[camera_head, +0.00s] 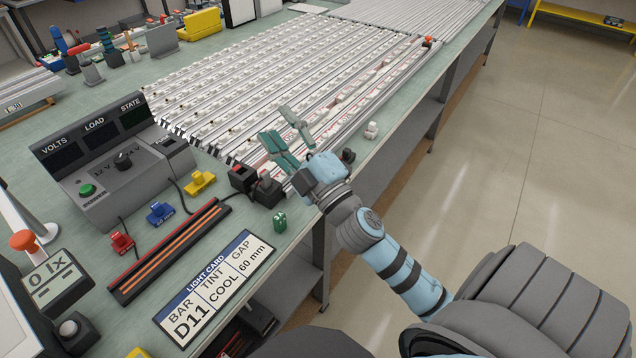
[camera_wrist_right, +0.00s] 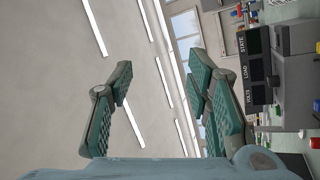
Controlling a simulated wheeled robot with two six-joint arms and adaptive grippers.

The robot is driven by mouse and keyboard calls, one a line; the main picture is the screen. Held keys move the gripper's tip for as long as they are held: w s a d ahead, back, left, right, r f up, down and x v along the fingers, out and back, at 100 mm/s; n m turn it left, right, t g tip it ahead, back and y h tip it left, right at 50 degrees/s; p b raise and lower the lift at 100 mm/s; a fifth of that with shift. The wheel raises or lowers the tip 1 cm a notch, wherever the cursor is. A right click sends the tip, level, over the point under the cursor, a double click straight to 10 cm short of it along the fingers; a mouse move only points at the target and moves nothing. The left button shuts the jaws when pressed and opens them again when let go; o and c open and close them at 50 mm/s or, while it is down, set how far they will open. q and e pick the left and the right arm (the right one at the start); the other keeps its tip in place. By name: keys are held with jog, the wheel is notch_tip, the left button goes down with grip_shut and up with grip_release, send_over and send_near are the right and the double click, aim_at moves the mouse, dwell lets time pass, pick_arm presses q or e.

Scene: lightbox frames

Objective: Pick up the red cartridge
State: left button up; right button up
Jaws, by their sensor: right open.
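A small red cartridge (camera_head: 121,243) lies on the green bench top in front of the grey control box, at the left in the head view. It also shows at the right edge of the right wrist view (camera_wrist_right: 314,142). My right gripper (camera_head: 277,124) is open and empty, with its fingers raised above the near end of the light frames, well to the right of the red cartridge. In the right wrist view the two fingers (camera_wrist_right: 162,72) stand wide apart with nothing between them. My left gripper is not in view.
A blue piece (camera_head: 160,213) and a yellow piece (camera_head: 199,181) lie in a row with the red one. A black bar with orange strips (camera_head: 170,252) and a light card (camera_head: 215,288) lie nearby. A green piece (camera_head: 280,221) stands near the bench edge. The grey control box (camera_head: 118,165) stands behind.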

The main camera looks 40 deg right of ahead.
jog(key=a+r+n+g+y, duration=0.55)
jog(key=a+n+y, duration=0.45)
jog(key=n+y, duration=0.7)
jog(key=w+d+f+n+g+h, duration=0.1)
jog(key=d+f+n+g+h, duration=0.4)
jog(key=f+n+g+h, duration=0.45)
jog(key=s+d+f+g+h, duration=0.1)
jog(key=s+d+f+h, duration=0.15)
jog(key=d, duration=0.55)
jog(key=s+d+f+g+h, duration=0.15)
jog(key=d+h, duration=0.25)
jog(key=d, duration=0.4)
jog(key=shift+m+g+h, duration=0.3)
jog(key=shift+m+g, duration=0.05)
jog(key=b+x, duration=0.1)
jog(key=x, duration=1.2)
jog(key=shift+w+a, duration=0.1)
jog(key=c, duration=0.9)
